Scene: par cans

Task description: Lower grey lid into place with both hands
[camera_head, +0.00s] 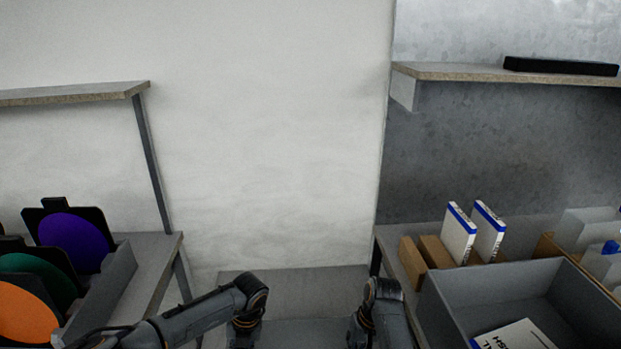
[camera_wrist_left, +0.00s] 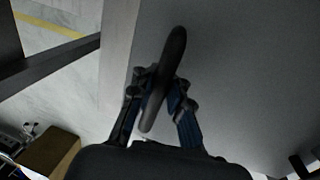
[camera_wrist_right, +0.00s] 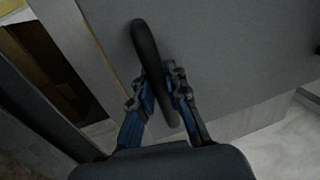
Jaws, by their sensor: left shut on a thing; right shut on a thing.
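The grey lid is a broad flat panel that fills much of the left wrist view (camera_wrist_left: 240,75) and the right wrist view (camera_wrist_right: 240,50). My left gripper (camera_wrist_left: 160,92) is shut on a dark bar handle (camera_wrist_left: 176,48) on the lid. My right gripper (camera_wrist_right: 160,88) is shut on a second dark bar handle (camera_wrist_right: 143,40). In the head view both my arms reach down at the bottom centre, and their fingertips are out of sight. Grey flat surfaces show between them there; I cannot tell which part is lid. What lies under the lid is hidden.
A left bench holds a grey rack (camera_head: 110,285) with purple, green and orange discs in dark frames. On the right bench are a grey bin (camera_head: 480,290), blue-and-white boxes (camera_head: 458,235) and brown blocks (camera_head: 411,262). Shelves (camera_head: 75,94) hang above both sides.

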